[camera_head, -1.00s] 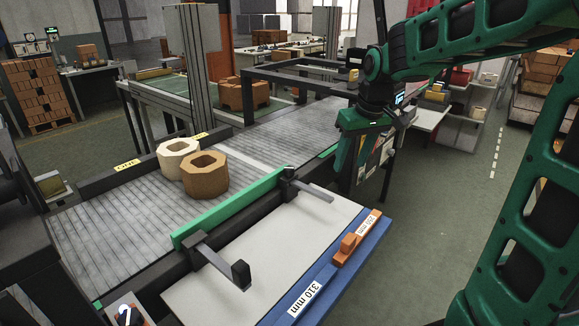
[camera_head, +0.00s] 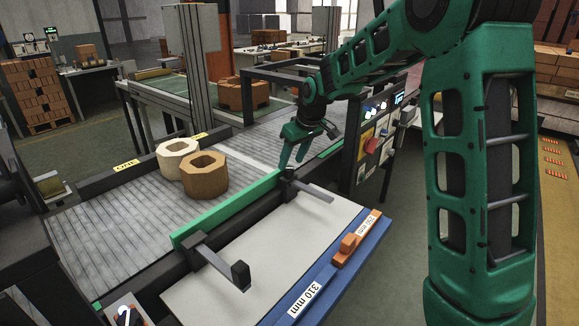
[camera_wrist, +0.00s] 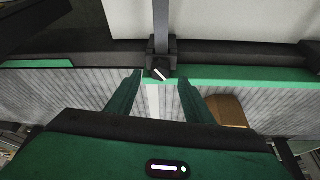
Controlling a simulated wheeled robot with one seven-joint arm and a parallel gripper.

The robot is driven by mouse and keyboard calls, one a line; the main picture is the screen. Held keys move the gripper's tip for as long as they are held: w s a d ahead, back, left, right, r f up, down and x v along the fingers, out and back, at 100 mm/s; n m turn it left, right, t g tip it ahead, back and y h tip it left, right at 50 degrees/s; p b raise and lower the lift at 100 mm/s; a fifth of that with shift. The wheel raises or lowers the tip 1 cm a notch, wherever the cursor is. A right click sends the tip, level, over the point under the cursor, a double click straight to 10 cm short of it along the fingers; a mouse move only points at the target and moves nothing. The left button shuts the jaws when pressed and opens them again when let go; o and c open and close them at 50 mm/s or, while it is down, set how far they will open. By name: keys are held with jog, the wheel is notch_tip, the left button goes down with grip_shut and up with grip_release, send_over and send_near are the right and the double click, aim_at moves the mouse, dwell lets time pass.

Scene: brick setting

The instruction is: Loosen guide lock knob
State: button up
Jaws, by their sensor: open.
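A green guide rail (camera_head: 228,212) runs along the near side of the roller conveyor, held by two black clamp brackets with grey rods. The far bracket (camera_head: 288,186) is at the rail's far end. In the wrist view it carries a small black knob with a white line (camera_wrist: 160,73). My gripper (camera_head: 292,163) is open and empty above the conveyor, just beside the far bracket. In the wrist view my gripper's fingertips (camera_wrist: 161,78) lie either side of the knob's line of sight; contact does not show. The near bracket (camera_head: 207,253) stands at the rail's nearer part.
A tan block (camera_head: 205,182) and a cream block (camera_head: 172,160), both hollow, sit on the conveyor (camera_head: 120,215). A white plate (camera_head: 255,265) with a blue edge strip and orange slider (camera_head: 348,246) lies in front. A control panel with a red button (camera_head: 371,146) stands right of my gripper.

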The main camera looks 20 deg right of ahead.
aim_at(289, 168)
jog(key=shift+x, duration=1.5)
jog(key=c, duration=1)
jog(key=shift+d, duration=0.1)
jog(key=shift+c, duration=0.2)
